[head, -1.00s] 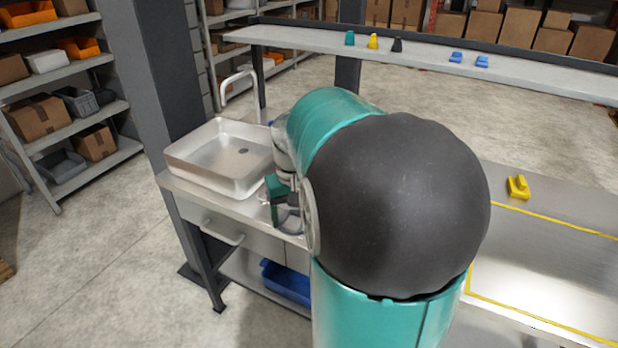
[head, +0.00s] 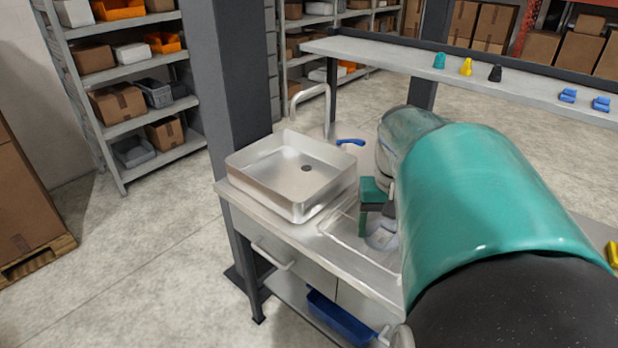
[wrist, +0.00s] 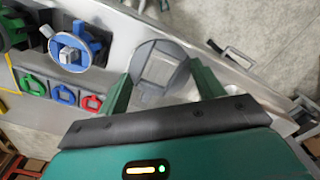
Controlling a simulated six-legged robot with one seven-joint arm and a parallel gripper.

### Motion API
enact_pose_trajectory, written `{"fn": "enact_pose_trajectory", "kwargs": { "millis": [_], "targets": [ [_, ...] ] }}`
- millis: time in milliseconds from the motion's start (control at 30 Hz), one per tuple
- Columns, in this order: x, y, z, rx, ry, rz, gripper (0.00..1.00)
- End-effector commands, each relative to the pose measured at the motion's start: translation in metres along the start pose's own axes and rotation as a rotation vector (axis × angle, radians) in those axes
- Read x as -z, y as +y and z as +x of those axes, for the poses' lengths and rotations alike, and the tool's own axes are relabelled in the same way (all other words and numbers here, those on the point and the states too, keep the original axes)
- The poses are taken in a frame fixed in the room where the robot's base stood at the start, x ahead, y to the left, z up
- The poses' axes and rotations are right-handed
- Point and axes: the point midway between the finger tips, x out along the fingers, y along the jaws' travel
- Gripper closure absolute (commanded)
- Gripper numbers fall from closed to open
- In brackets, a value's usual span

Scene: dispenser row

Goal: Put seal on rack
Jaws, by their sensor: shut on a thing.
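My gripper (wrist: 162,84) is shut on a grey round piece (wrist: 176,50) with a squarish opening, which looks like the seal. In the head view my gripper (head: 374,200) points down over the steel counter, just right of the sink, and the grey piece (head: 381,236) shows under it. My arm hides part of the counter there. A thin pale rail frame (head: 345,238) lies on the counter beside the sink. I cannot tell whether it is the rack.
In the wrist view a blue round fitting (wrist: 66,54) and several coloured handles (wrist: 62,94) sit at the left. A raised shelf (head: 520,88) runs behind my arm.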

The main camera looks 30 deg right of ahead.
Motion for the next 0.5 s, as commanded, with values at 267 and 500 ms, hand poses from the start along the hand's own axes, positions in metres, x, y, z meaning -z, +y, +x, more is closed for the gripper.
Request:
{"fn": "enact_pose_trajectory", "kwargs": {
  "millis": [267,500],
  "targets": [
    [0.053,0.000,0.026,0.001,-0.005,-0.001,0.57],
    [0.097,-0.001,0.060,0.003,-0.006,-0.002,0.57]
  ]
}}
